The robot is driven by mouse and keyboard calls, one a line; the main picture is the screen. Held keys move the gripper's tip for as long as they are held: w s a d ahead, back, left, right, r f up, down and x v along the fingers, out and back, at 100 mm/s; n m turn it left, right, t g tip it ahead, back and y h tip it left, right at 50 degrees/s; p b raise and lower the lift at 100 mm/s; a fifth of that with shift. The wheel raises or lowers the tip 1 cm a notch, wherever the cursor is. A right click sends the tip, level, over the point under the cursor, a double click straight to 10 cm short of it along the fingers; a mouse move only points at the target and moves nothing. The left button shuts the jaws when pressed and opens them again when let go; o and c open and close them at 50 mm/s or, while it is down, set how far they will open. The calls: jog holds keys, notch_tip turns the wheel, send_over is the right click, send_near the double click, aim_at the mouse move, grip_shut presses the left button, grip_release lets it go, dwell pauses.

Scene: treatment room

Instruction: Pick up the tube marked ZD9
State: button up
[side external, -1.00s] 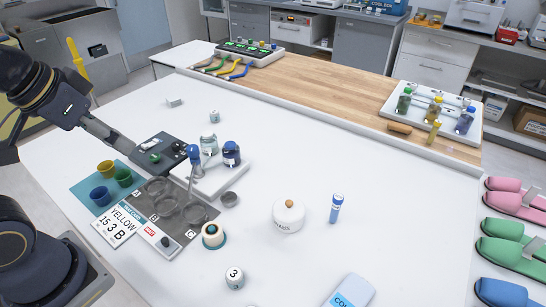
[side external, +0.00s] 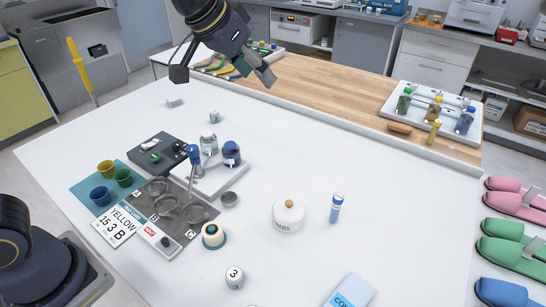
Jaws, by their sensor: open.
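No marking ZD9 can be read on either; the print is too small. My gripper (side external: 256,74) is open and empty, high in the upper middle of the picture, in front of the wooden strip. It is apart from both tubes.
The white jar (side external: 288,216) has a round wooden knob. A white rack (side external: 450,107) holds several bottles. Cups, dishes, a dark box (side external: 160,152) and a YELLOW card (side external: 119,225) crowd the left. The table's front right is mostly clear, with slippers (side external: 515,200) beyond its edge.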

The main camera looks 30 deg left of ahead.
jog(key=w+d+f+m+g, duration=0.15)
jog(key=w+d+f, duration=0.25)
jog(key=d+f, duration=0.4)
jog(key=m+g, duration=0.2)
send_near(338, 197)
jog(key=shift+n+t, duration=0.25)
jog(key=x, duration=0.4)
jog(key=shift+s+f, duration=0.25)
jog(key=shift+f, duration=0.1)
jog(key=shift+x, duration=3)
jog(key=shift+w+r, duration=0.15)
grip_shut()
